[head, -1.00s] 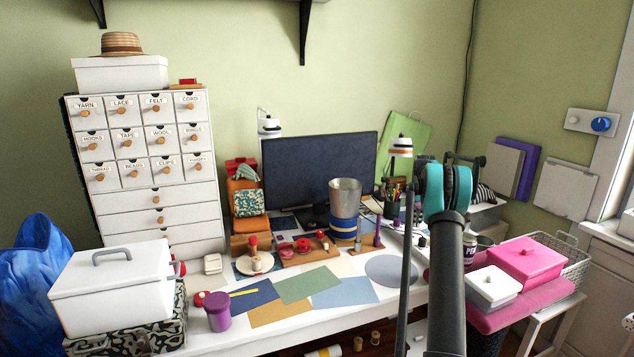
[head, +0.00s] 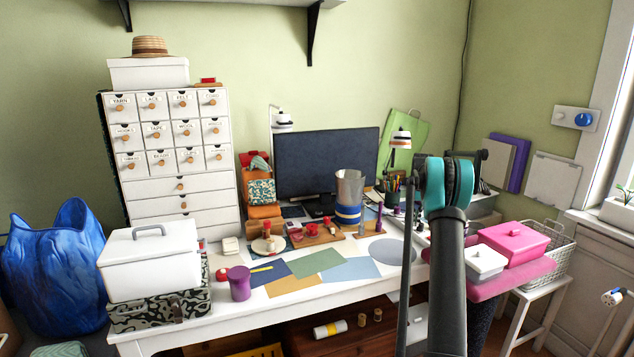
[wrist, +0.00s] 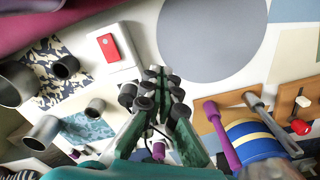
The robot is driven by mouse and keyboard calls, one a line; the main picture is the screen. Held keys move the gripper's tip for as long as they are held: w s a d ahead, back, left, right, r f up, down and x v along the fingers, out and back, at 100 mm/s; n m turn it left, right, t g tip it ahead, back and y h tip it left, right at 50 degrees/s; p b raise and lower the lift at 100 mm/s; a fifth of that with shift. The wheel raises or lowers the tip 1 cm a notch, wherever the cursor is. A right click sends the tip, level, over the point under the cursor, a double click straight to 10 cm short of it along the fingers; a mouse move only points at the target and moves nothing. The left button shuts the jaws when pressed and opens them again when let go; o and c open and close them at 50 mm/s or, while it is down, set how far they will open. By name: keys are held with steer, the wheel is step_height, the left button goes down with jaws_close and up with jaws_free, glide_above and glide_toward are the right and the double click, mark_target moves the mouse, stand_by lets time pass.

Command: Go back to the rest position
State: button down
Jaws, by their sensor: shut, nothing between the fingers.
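My gripper (wrist: 152,95) shows in the wrist view with its green-and-black fingers together and nothing between them. It hangs above the white desk, near a white box with a red switch (wrist: 109,47). In the head view my arm rises at the right of centre and hides part of the desk; the fingers are not visible there. A metal cup with blue bands (head: 349,190) stands to the left of the arm, and its blue-and-yellow side (wrist: 250,140) shows at the lower right of the wrist view.
The white desk (head: 215,318) carries paper sheets (head: 318,262), a monitor (head: 325,165), a white lidded box (head: 150,262) and a purple cup (head: 239,284). A pink box (head: 513,243) and wire basket (head: 560,255) stand right of my arm.

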steer(key=s+a+r+n+t, duration=0.1)
steer(key=s+a+r, duration=0.2)
steer(key=s+a, duration=0.6)
steer(key=s+a+r+t, duration=0.1)
steer(key=s+a+r, duration=0.3)
steer(key=s, duration=0.9)
steer(key=s+a+f, duration=0.2)
steer(key=s+f, duration=0.1)
steer(key=s, duration=0.7)
steer(key=s+a+f+t, duration=0.1)
steer(key=s+a+f, duration=0.2)
steer(key=s, duration=0.7)
steer(key=s+a+f+n+t, duration=0.1)
steer(key=s+a+f, duration=0.2)
steer(key=s, duration=0.8)
step_height(320, 180, down, 2)
steer(key=shift+a+f, duration=0.1)
steer(key=shift+a, duration=0.05)
